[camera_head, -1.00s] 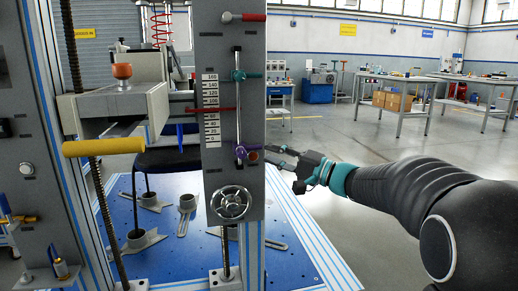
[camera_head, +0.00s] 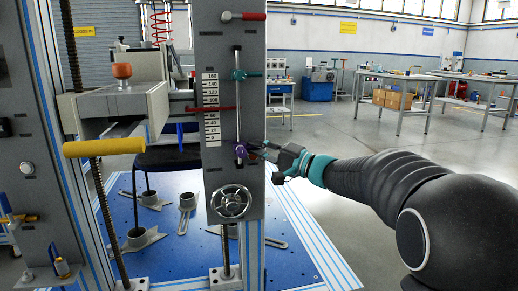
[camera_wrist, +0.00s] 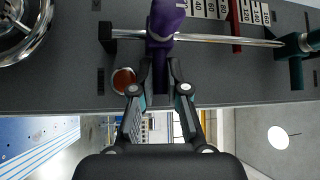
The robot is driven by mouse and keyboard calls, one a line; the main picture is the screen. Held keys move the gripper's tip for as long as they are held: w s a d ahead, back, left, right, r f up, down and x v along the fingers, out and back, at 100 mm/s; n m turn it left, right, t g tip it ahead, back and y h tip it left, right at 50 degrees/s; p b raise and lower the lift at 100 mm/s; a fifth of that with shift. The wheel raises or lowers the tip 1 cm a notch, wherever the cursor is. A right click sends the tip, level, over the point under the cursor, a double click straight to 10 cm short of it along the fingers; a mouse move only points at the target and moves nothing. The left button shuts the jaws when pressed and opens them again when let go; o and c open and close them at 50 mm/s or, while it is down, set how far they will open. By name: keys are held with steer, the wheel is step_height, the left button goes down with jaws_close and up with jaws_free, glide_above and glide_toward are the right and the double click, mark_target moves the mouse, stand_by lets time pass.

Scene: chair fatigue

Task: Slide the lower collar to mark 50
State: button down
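The purple lower collar (camera_head: 240,150) sits low on the vertical metal rod, near the 0 end of the white scale (camera_head: 211,108). In the wrist view the purple collar (camera_wrist: 166,18) is on the rod, and its dark handle points toward my gripper. My gripper (camera_head: 257,147) is at the collar from the right. In the wrist view my gripper (camera_wrist: 160,66) has its two fingers apart, one on each side of the handle. Whether the fingers touch it cannot be told. The teal upper collar (camera_head: 238,75) is higher on the rod.
A red pointer (camera_head: 212,109) crosses the scale between the collars. A copper-coloured knob (camera_wrist: 123,80) is close beside my left finger in the wrist view. A handwheel (camera_head: 231,201) is below on the grey panel. A red-handled lever (camera_head: 244,17) is above. The floor right of the panel is open.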

step_height(320, 180, up, 5)
steer(key=shift+r+b, duration=0.1)
steer(key=shift+b, duration=0.4)
steer(key=c, duration=1.4)
jaws_free()
steer(key=shift+c, duration=0.2)
steer(key=v, duration=1.2)
